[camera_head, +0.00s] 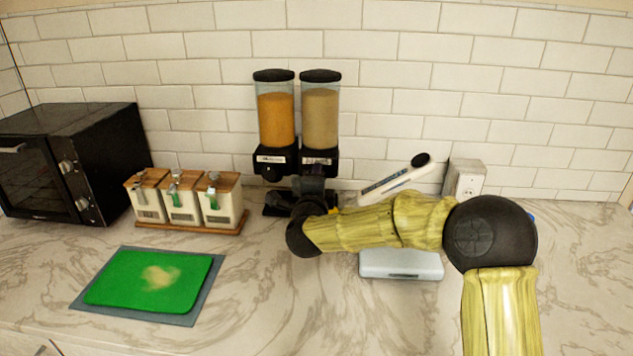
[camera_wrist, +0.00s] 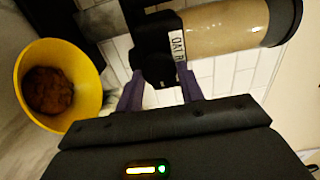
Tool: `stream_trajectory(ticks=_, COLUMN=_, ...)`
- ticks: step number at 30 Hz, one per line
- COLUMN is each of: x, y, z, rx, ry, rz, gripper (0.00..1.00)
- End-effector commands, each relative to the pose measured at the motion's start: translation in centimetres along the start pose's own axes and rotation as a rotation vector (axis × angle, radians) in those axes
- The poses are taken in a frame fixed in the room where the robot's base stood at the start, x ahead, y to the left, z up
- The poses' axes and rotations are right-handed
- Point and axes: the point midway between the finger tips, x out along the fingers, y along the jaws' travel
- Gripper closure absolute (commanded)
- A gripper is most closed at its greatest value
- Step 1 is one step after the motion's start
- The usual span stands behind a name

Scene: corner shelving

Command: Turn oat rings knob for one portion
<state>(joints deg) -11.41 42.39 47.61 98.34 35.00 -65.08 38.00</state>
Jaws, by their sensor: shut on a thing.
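The oat rings dispenser (camera_head: 320,118) is the right one of two, a clear canister of beige cereal with a black lid and black base. Its label, partly readable as "OAT R", shows in the wrist view (camera_wrist: 178,48). The dark knob (camera_wrist: 158,68) is on the dispenser's black body. My gripper (camera_wrist: 162,82) has its purple fingers on either side of the knob, shut on it. In the head view my gripper (camera_head: 312,184) hides the knob. A yellow bowl (camera_wrist: 98,72) with brown contents is at the left in the wrist view; my arm mostly hides it in the head view.
The orange-filled dispenser (camera_head: 276,120) stands close on the left. Three lidded containers (camera_head: 183,205), a black oven (camera_head: 75,160) and a green board (camera_head: 130,280) are further left. A white scale-like device (camera_head: 400,264) lies below my arm. The front counter is mostly clear.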

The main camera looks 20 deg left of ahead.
Motion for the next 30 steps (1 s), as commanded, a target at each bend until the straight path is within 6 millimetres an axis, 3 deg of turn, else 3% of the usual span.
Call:
stream_trajectory(ticks=1, x=0.0, y=0.1, z=0.0, rx=-0.001, ry=0.0, rz=0.001, gripper=0.85)
stream_trajectory(ticks=2, x=0.0, y=0.1, z=0.0, rx=-0.001, ry=0.0, rz=0.001, gripper=0.6)
stream_trajectory(ticks=5, x=0.0, y=0.1, z=0.0, rx=-0.001, ry=0.0, rz=0.001, gripper=0.41)
stream_trajectory(ticks=17, x=-0.5, y=0.0, z=0.0, rx=-0.002, ry=-0.001, rz=0.0, gripper=0.41)
stream_trajectory(ticks=23, x=-3.0, y=0.1, z=0.0, rx=-0.004, ry=-0.002, rz=-0.001, gripper=0.41)
stream_trajectory(ticks=30, x=-7.7, y=0.1, z=0.1, rx=-0.005, ry=-0.003, rz=-0.001, gripper=0.41)
